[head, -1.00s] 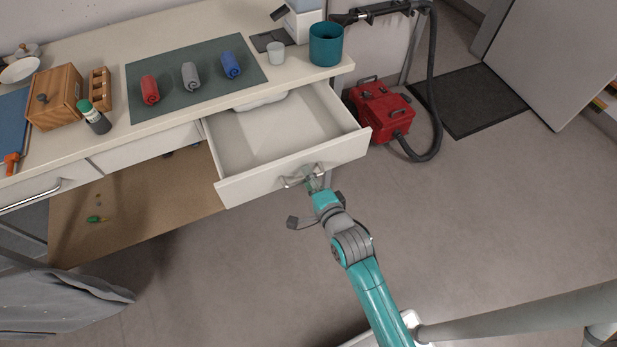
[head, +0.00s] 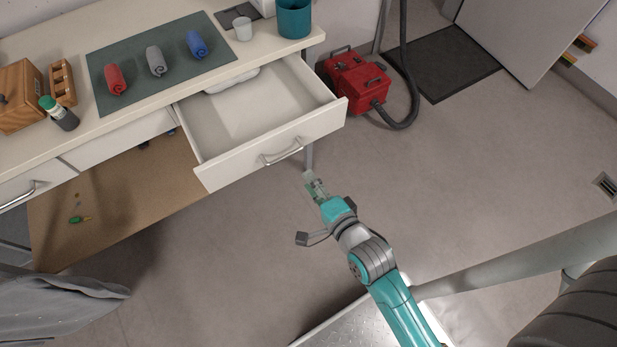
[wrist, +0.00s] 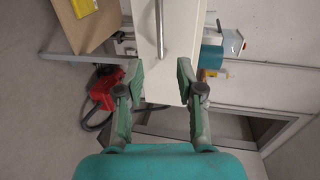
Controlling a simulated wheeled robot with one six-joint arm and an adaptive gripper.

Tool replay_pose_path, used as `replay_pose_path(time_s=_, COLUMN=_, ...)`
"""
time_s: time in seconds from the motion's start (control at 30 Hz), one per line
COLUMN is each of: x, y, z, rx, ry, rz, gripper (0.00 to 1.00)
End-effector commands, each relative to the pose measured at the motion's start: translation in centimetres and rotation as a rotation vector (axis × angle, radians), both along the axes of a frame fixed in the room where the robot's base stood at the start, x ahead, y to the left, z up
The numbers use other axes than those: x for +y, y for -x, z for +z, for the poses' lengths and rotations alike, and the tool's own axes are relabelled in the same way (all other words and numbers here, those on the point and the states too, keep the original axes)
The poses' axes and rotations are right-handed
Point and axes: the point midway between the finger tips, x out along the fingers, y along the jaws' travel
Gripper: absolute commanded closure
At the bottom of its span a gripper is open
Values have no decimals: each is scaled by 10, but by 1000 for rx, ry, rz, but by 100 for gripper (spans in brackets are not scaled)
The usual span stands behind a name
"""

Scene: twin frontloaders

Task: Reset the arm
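My gripper (head: 315,186) is in front of the pulled-out drawer (head: 268,155), a little below and to the right of its handle (head: 281,152) in the head view. In the wrist view my gripper (wrist: 160,82) has its two green fingers spread wide apart with nothing between them. The drawer handle (wrist: 160,30) shows beyond the fingertips in the wrist view, apart from them. The drawer stands open and holds a white dish (head: 232,80) at its back, partly hidden by the tabletop.
The table (head: 140,118) bears a green mat (head: 135,75) with red, grey and blue rolled cloths. A red vacuum (head: 357,85) with a black hose stands right of the drawer. A dark floor mat (head: 450,70) lies at the back. The floor to the right is clear.

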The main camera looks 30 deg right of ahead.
Motion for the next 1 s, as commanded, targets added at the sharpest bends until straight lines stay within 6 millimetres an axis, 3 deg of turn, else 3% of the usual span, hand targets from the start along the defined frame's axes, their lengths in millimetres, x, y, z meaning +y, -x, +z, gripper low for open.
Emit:
replay_pose_path(time_s=0.5, x=0, y=0, z=0, rx=0, ry=0, rz=0, gripper=63)
replay_pose_path(time_s=0.63, x=0, y=10, z=-2, rx=4, ry=42, rz=7, gripper=63)
replay_pose_path(time_s=0.77, x=1, y=41, z=-8, rx=17, ry=186, rz=34, gripper=63)
replay_pose_path(time_s=1.0, x=3, y=121, z=-6, rx=37, ry=599, rz=124, gripper=63)
